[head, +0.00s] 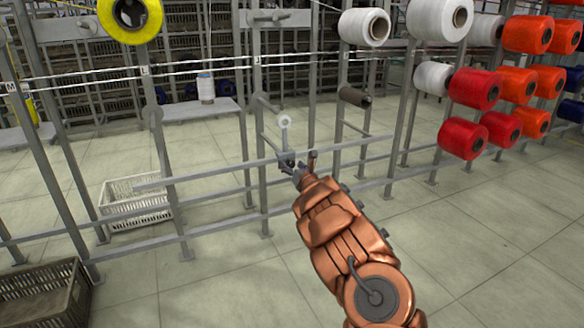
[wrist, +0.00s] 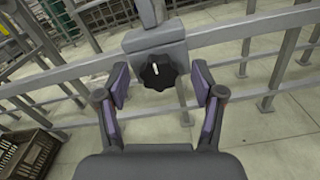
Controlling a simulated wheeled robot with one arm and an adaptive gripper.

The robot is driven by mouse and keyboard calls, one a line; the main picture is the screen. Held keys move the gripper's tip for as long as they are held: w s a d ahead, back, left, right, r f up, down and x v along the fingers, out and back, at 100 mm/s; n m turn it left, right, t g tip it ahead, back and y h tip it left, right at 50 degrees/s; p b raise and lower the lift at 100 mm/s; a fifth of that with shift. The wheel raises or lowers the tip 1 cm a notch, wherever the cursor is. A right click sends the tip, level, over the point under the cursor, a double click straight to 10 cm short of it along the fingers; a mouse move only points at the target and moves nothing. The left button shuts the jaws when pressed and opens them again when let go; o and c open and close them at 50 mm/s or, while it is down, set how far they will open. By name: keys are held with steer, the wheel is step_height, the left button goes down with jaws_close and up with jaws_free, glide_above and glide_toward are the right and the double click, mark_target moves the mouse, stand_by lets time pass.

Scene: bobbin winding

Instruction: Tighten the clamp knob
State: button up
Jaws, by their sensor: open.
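The clamp knob (wrist: 158,72) is black with a lobed rim and a white mark on its face. It sits on a grey clamp block (wrist: 156,42) on the rail in the wrist view. My gripper (wrist: 160,88) is open, with a purple-padded finger on each side of the knob and a gap on both sides; no contact shows. In the head view my gripper (head: 297,165) is at the rail, below a small white disc on a post (head: 284,121). The knob is too small to make out there.
Grey rails (head: 215,174) and uprights of the rack surround my gripper. Red spools (head: 475,88) and orange spools are at right, white spools (head: 364,27) above. A white crate (head: 136,200) and a dark crate (head: 44,293) stand at left. The floor at right is clear.

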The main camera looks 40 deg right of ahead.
steer(key=c, duration=1.1)
steer(key=shift+c, duration=0.2)
